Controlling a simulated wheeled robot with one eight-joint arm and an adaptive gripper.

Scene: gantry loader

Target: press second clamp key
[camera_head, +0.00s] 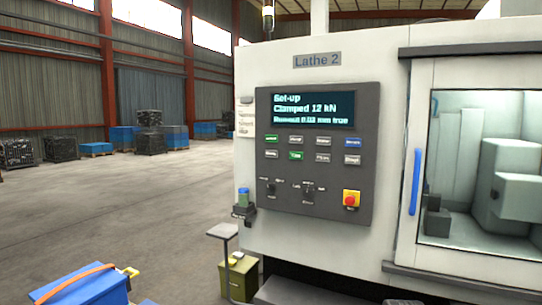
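The control panel (338,195) is on the front of the white machine marked "Lathe 2". Its screen (313,109) reads "Set-up", "Clamped 12 kN" and "Runout 0.03 mm true". Below are two rows of keys. The upper row has a green key (271,139), two grey keys and a blue key (353,143). The lower row has a second green key (296,156) among grey ones. The key labels are too small to read surely, so I cannot tell which is the second clamp key. My gripper is not in view.
Two selector switches and a red stop button (350,200) on yellow sit below the keys. The lathe door has a blue handle (415,182). A small stand (223,232) and an olive box (239,275) stand below the panel. Open floor lies left.

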